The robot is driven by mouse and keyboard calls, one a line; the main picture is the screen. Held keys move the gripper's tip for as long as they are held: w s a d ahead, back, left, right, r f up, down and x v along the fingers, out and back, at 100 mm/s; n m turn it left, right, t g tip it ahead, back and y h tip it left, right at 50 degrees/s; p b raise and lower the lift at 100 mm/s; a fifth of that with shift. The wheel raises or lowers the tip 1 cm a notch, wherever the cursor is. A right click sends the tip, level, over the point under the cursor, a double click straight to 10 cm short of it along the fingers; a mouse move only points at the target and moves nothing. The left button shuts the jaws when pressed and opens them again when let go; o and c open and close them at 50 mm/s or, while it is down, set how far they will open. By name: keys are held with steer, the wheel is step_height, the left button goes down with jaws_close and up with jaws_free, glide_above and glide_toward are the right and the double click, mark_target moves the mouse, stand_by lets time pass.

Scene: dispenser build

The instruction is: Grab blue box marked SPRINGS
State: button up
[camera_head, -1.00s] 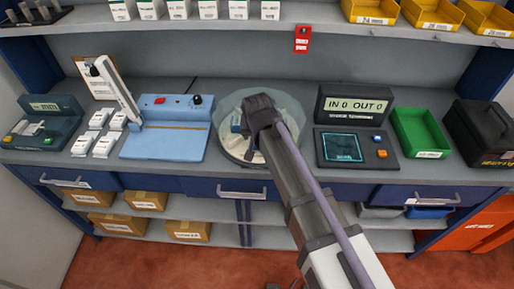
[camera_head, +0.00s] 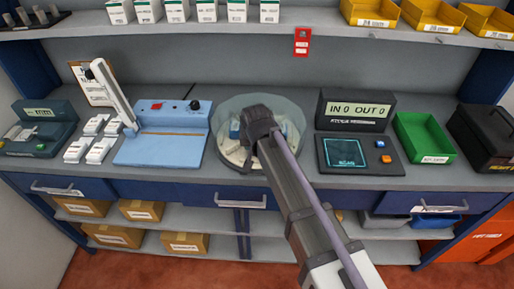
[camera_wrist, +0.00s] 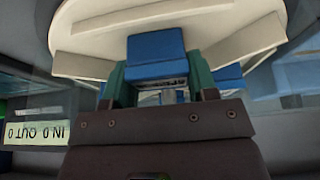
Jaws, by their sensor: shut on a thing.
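A blue box (camera_wrist: 155,52) with a pale label strip sits between the green fingers of my gripper (camera_wrist: 158,80) in the wrist view. The gripper is shut on it; I cannot read the label. A second blue box (camera_wrist: 228,76) shows just right of the fingers. Both are by a cream round carousel with divider walls (camera_wrist: 88,68). In the head view my gripper (camera_head: 259,134) reaches into the clear round bin (camera_head: 286,108) on the counter, and my arm hides much of the inside. A bit of blue box (camera_head: 234,128) shows left of the gripper.
A display reading IN 0 OUT 0 (camera_head: 355,108), a touch-screen panel (camera_head: 346,152) and a green tray (camera_head: 424,138) stand right of the bin. A light-blue device (camera_head: 160,150) with a raised arm stands left. A shelf with white boxes (camera_head: 207,11) and yellow bins (camera_head: 427,14) runs above.

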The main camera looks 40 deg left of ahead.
step_height(320, 180, up, 10)
steer(key=p, duration=1)
steer(key=shift+r, duration=0.15)
steer(key=shift+w+f, duration=0.1)
steer(key=shift+f, duration=0.1)
